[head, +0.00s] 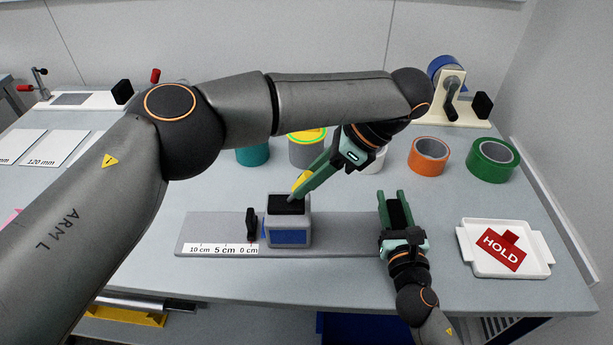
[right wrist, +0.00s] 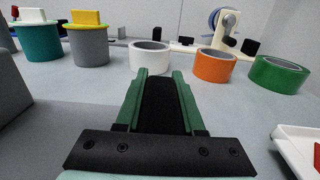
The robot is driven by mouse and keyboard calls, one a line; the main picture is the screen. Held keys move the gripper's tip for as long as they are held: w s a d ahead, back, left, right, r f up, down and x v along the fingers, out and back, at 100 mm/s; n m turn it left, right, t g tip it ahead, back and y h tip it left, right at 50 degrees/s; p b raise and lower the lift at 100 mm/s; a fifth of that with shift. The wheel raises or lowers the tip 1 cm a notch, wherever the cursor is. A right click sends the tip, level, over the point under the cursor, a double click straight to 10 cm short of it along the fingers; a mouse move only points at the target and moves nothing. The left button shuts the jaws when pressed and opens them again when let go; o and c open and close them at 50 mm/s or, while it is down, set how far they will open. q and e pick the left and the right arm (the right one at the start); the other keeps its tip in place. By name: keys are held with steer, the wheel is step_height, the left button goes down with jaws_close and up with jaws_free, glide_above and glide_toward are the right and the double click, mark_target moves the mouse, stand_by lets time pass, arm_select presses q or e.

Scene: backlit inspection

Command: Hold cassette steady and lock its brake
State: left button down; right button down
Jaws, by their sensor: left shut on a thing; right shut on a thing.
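The cassette (head: 289,238) is a grey box with a black top and a blue front panel. It stands upright on a long grey base plate (head: 345,240) in the head view. My left gripper (head: 291,198) reaches down from the upper right and is shut at the cassette's black top; its far finger is partly hidden. A yellow piece (head: 301,180) shows beside its fingers. A small black upright part (head: 252,224) stands left of the cassette. My right gripper (head: 396,198) is at the plate's right end, shut on a black block (right wrist: 162,105) between its green fingers, apart from the cassette.
A white tray (head: 546,270) with a red HOLD tag (head: 501,251) lies at the right. Orange (head: 430,155) and green (head: 493,160) rolls stand behind. My left arm spans the head view. A scale strip (head: 223,250) lies left of the cassette; the table in front is clear.

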arm_select(q)
steer(key=shift+s+f, duration=0.1)
steer(key=shift+f, duration=0.05)
arm_select(e)
steer(key=shift+d+f, duration=0.15)
steer(key=shift+f, duration=0.15)
arm_select(q)
steer(key=c, duration=0.6)
jaws_free()
step_height(320, 180, up, 10)
steer(key=shift+r, duration=0.1)
arm_select(e)
steer(key=c, duration=0.8)
jaws_free()
steer(key=o, duration=0.4)
steer(key=shift+r, duration=0.2)
steer(key=shift+c, duration=0.2)
